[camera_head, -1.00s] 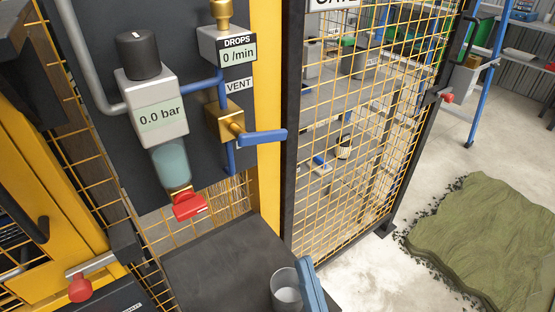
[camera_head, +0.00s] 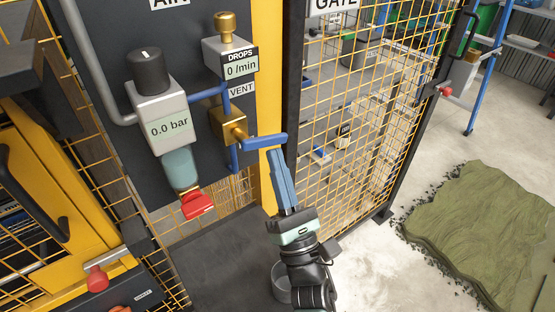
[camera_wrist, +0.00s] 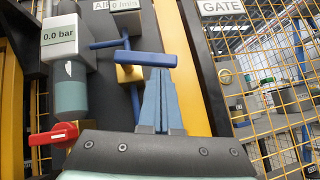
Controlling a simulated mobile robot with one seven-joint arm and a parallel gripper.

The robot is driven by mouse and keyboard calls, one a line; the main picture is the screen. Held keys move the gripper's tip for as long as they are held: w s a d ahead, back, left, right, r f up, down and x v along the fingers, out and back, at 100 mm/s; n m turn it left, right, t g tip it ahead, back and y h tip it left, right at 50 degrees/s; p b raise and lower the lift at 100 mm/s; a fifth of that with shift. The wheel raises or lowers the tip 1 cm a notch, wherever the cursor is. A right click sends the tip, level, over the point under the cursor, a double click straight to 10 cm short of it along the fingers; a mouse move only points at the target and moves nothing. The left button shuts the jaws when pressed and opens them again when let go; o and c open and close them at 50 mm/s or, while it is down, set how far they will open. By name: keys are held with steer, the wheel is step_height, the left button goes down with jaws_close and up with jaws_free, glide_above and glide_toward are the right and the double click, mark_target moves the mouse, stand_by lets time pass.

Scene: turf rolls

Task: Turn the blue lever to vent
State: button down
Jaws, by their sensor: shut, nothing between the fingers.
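The blue lever (camera_head: 265,141) sticks out to the right, roughly level, from a brass valve body (camera_head: 229,126) on the dark panel. A VENT label (camera_head: 241,89) sits just above the valve. My gripper (camera_head: 276,152) is shut and empty, with its blue fingertips right below the lever's outer half. In the wrist view the lever (camera_wrist: 146,59) crosses just beyond the fingertips (camera_wrist: 160,70). I cannot tell whether they touch it. The gauge beside it (camera_head: 170,127) reads 0.0 bar, and the drops display (camera_head: 241,67) reads 0 /min.
A red tap (camera_head: 198,204) hangs below the gauge's bowl, left of the lever. A yellow mesh gate (camera_head: 350,110) stands close on the right. Green turf (camera_head: 490,225) lies on the floor at right.

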steer(key=shift+b, duration=0.3)
steer(key=n+g+y+b, duration=0.1)
steer(key=n+y+b, duration=0.1)
steer(key=b, duration=0.1)
steer(key=n+g+y+b, duration=0.1)
steer(key=n+y+b, duration=0.1)
steer(key=b, duration=0.1)
steer(key=d+n+y+b, duration=0.1)
steer(key=n+b, duration=0.2)
steer(key=shift+w+r+g+y, duration=0.4)
steer(key=shift+r+n+g+y, duration=0.3)
steer(key=shift+n+y, duration=0.1)
steer(key=shift+f+b, duration=0.1)
steer(key=shift+b, duration=0.2)
